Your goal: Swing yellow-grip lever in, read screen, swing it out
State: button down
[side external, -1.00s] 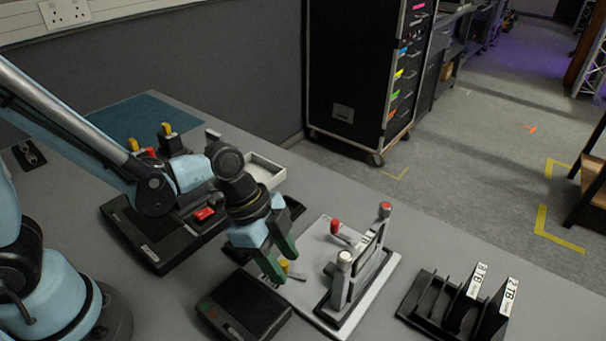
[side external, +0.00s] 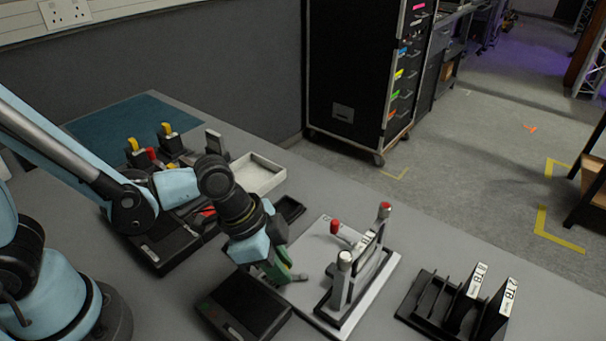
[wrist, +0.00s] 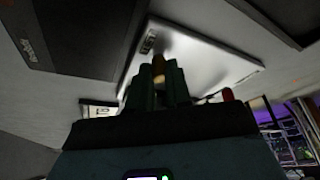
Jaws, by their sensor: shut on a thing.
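The yellow-grip lever sits at the near left part of a pale plate (side external: 318,240). In the wrist view its yellow grip (wrist: 159,70) shows between my green fingers. My gripper (side external: 287,275) is shut on that grip, low beside the plate; the fingers also show in the wrist view (wrist: 158,88). In the side view the grip is mostly hidden by the fingers, and the lever's angle is hard to tell.
The plate carries a red-knobbed lever (side external: 335,227) and an upright frame with a white knob (side external: 344,258) close right of the gripper. A black rack (side external: 425,297) with labelled modules stands right. A white tray (side external: 262,178) and yellow-topped switch blocks lie behind.

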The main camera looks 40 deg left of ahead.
dwell(0.3)
jog(key=c, duration=1.1)
grip_release()
jog(key=shift+o, duration=0.2)
jog(key=v, duration=1.2)
jog(key=w+a+n+t+y, duration=0.3)
jog(key=a+n+t, duration=0.1)
jog(key=a+n, duration=0.7)
jog(key=shift+w+a+r+t+y, duration=0.25)
jog(key=shift+w+a+t+y, duration=0.1)
jog(key=shift+a, duration=0.75)
jog(key=shift+c, duration=0.2)
